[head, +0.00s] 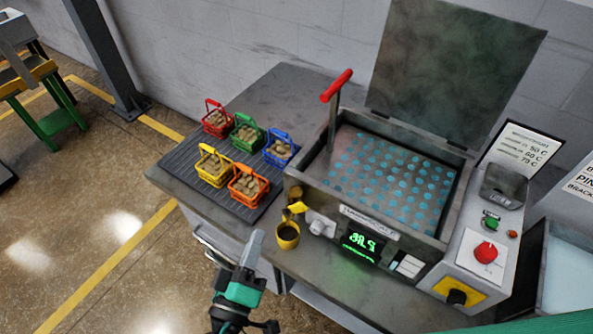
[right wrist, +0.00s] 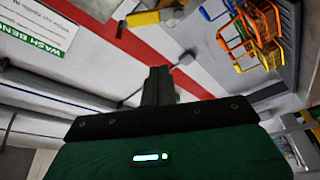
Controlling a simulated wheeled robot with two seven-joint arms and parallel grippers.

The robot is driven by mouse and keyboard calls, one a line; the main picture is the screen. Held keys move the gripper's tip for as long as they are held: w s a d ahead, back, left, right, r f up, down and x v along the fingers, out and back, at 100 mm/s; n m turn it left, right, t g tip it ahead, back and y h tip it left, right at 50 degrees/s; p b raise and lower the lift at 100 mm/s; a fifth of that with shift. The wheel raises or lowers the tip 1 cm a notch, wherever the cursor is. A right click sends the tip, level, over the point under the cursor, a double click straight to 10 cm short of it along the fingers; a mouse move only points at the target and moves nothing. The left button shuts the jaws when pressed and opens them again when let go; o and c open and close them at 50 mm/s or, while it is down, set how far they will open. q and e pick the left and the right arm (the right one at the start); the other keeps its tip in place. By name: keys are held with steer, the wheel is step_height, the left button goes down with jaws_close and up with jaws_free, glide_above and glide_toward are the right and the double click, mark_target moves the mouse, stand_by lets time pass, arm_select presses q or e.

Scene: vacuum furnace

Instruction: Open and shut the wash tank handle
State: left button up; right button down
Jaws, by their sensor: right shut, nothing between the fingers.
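The wash tank (head: 310,188) stands on the bench with its lid (head: 455,70) raised and leaning back. The tank's inside shows a perforated plate with blue-lit holes. A lever handle with a red grip (head: 336,86) on a grey post stands upright at the tank's left side. My right gripper (head: 256,238) is in front of the bench, below and left of the handle and apart from it. Its fingers are shut and empty, and they also show in the right wrist view (right wrist: 158,85). The handle is not clearly visible in the right wrist view. My left gripper is not in view.
Several coloured wire baskets of brown pieces sit on a ribbed dark mat (head: 180,158) left of the tank. A control box (head: 455,258) with a red knob (head: 486,251) is at right.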

mark_target(294, 209)
steer(key=r+p+x, duration=0.2)
steer(key=p+x, duration=0.4)
steer(key=x, duration=0.4)
steer(key=s+d+f, duration=0.1)
steer(key=s+d+f+p, duration=0.1)
steer(key=s, duration=0.1)
steer(key=shift+d+f, duration=0.15)
steer(key=shift+f, duration=0.2)
